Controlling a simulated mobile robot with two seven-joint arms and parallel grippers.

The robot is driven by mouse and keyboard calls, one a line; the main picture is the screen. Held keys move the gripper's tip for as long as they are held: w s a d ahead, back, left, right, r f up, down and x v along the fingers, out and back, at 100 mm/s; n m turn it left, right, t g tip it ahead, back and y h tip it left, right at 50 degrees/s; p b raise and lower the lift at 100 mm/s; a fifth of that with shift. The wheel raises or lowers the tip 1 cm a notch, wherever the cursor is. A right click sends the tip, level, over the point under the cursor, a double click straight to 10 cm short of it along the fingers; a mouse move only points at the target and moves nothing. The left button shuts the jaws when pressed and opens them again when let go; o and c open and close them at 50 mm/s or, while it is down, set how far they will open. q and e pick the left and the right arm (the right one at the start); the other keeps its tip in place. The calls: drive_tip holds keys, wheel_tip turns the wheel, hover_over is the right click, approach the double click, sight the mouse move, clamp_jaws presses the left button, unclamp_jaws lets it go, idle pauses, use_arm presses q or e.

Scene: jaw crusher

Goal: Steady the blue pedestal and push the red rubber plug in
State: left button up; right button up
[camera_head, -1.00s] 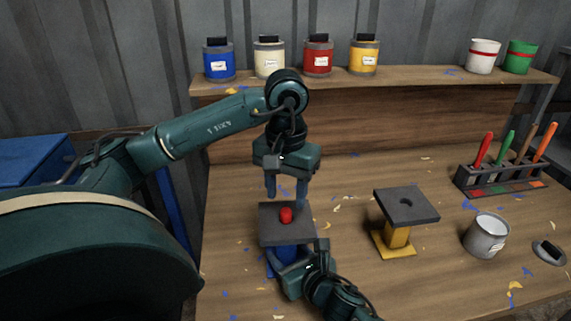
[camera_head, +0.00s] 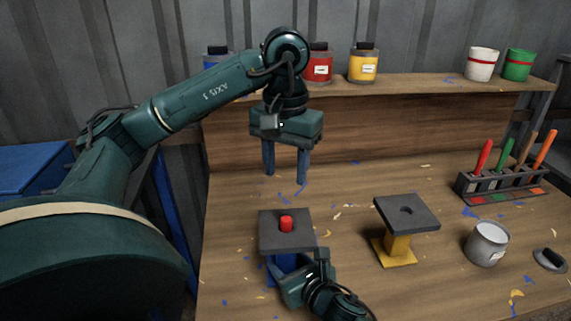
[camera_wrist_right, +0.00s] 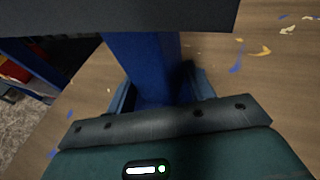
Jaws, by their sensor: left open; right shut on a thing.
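The blue pedestal (camera_head: 274,264) stands on the bench under a dark grey square top (camera_head: 272,240). The red rubber plug (camera_head: 286,223) stands upright in the top and sticks up above it. My left gripper (camera_head: 286,178) is open and empty, pointing down, above and behind the plug and apart from it. My right gripper (camera_head: 282,268) is low at the front and shut on the pedestal's column below the top. The right wrist view shows the blue column (camera_wrist_right: 146,65) between its fingers, with the top's underside above. How deep the plug sits is hidden.
A yellow pedestal (camera_head: 398,246) with a dark holed top stands to the right. Further right are an open grey can (camera_head: 487,244), a dark lid (camera_head: 549,258) and a tool rack (camera_head: 500,184). Paint cans (camera_head: 364,64) line the rear shelf. Bench between is clear except for paint flecks.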

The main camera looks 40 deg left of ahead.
drive_tip(key=o, duration=0.8)
drive_tip(key=shift+o, duration=0.2)
drive_tip(key=v, duration=1.2)
